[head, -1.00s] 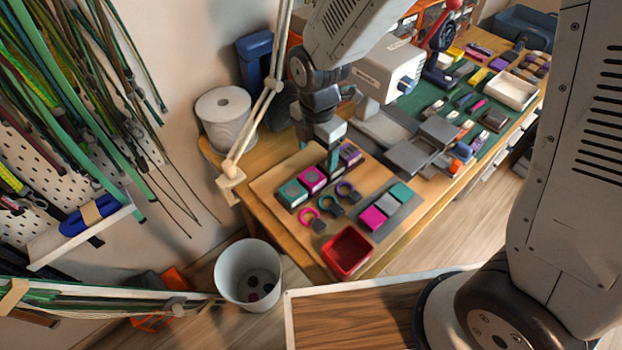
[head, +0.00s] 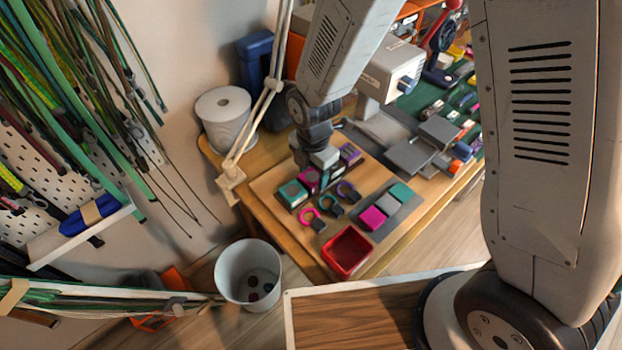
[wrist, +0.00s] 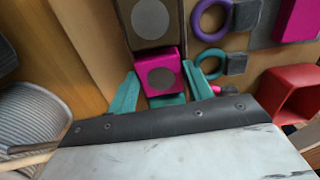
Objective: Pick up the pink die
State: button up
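The pink die (wrist: 160,74), a block with a grey round mark on its top face, stands in a row of blocks. In the head view the pink die (head: 307,179) is partly hidden by my gripper (head: 324,178). In the wrist view the two teal fingers of my gripper (wrist: 160,80) lie on either side of the pink die. They look open, with at most narrow gaps; contact cannot be made out. A teal die (head: 292,194) stands beside the pink one, and a dark die (wrist: 150,20) lies on its other side.
A red bin (head: 347,251) stands at the board's front edge. Ring-shaped pieces (head: 328,205) lie beside the dice. A grey tray with a pink block (head: 373,218) lies to the right. A white paper roll (head: 223,112) stands behind left.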

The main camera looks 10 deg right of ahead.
jog(key=c, duration=0.6)
jog(key=shift+o, duration=0.2)
